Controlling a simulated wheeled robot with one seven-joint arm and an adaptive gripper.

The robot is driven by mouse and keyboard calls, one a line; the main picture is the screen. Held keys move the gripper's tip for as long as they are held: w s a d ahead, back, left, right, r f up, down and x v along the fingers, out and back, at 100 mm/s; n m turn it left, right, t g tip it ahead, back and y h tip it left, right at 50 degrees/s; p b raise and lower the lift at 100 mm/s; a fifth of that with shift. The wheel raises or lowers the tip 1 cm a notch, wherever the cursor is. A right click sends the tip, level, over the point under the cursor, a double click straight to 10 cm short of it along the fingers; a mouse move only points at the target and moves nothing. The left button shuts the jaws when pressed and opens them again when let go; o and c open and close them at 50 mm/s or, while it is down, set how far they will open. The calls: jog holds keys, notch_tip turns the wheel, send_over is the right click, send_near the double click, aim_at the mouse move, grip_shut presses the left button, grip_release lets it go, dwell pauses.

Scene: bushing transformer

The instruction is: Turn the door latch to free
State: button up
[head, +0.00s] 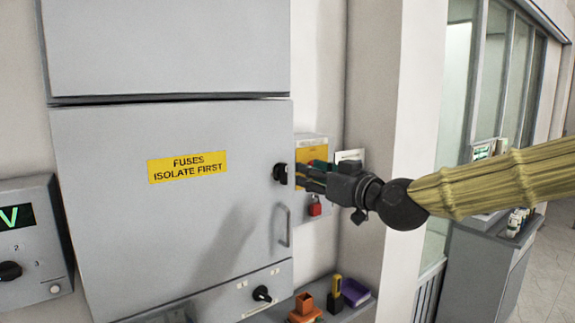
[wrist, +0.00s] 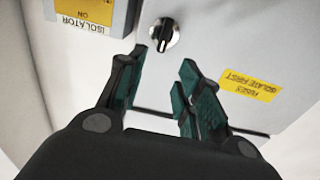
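The door latch is a black knob (head: 281,173) on the right edge of a grey cabinet door (head: 120,225), above a vertical handle (head: 284,226). In the wrist view the latch (wrist: 164,35) is a black knob with a light pointer line on a silver round base. My gripper (head: 302,174) is at the right of the latch in the head view, pointing left at it. In the wrist view my gripper (wrist: 160,72) has its teal-padded fingers apart with nothing between them. The latch lies just beyond the fingertips, and I see no contact.
A yellow "FUSES ISOLATE FIRST" label (head: 187,166) is on the door. An isolator box (wrist: 85,12) with a red padlock (head: 315,208) is on the wall behind my gripper. A lower black knob (head: 262,294) and a shelf with small coloured items (head: 306,308) lie below.

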aim_at(286, 165)
jog(key=shift+p+x, duration=2.35)
jog(key=shift+x, duration=2.65)
jog(key=shift+f, duration=0.1)
grip_shut()
